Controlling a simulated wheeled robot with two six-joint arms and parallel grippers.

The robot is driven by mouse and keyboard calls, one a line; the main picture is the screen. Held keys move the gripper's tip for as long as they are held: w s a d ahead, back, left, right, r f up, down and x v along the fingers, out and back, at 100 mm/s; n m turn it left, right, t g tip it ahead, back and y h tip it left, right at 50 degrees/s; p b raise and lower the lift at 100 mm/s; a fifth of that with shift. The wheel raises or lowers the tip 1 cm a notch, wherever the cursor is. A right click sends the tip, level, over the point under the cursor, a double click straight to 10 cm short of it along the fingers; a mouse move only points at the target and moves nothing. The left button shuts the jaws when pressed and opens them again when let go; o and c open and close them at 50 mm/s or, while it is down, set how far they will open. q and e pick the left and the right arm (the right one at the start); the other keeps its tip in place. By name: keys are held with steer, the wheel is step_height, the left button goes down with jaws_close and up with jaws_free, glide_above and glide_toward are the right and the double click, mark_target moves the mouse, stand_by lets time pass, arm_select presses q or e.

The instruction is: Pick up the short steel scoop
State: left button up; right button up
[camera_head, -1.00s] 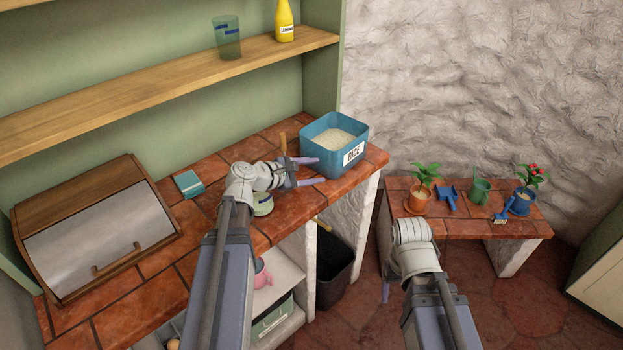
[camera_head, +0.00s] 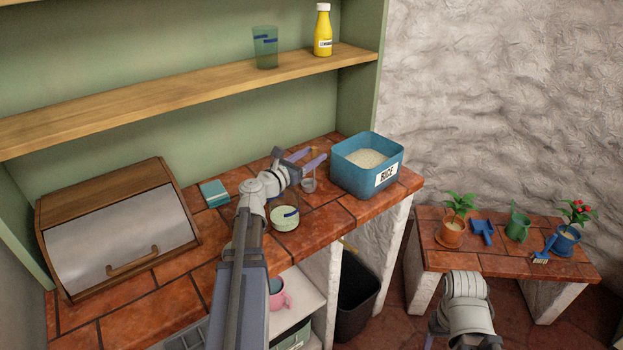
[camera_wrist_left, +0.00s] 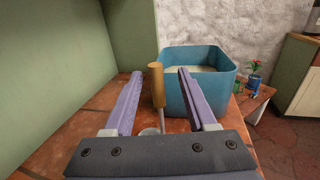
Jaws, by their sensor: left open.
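The short steel scoop (camera_head: 308,184) stands on the tiled counter with its brown handle upright, left of the blue rice bin. My left gripper (camera_head: 316,154) is open, with its two purple fingers on either side of the handle. In the left wrist view the handle (camera_wrist_left: 156,86) rises between the open fingers (camera_wrist_left: 160,76), with gaps on both sides. The scoop's steel bowl (camera_wrist_left: 150,131) is mostly hidden below by the gripper body. My right arm is low at the right; its fingers are almost wholly out of sight.
The blue rice bin (camera_head: 352,176) stands right beside the scoop, close to the right finger. A teal box (camera_head: 214,193) and wooden bread box (camera_head: 118,233) are left. A low bench (camera_head: 440,262) holds plant pots and tools.

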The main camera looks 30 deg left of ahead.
arm_select(q)
steer(key=w, duration=0.5)
steer(key=shift+d+r, duration=0.1)
steer(key=shift+d, duration=0.1)
steer(key=shift+c, duration=0.3)
jaws_close()
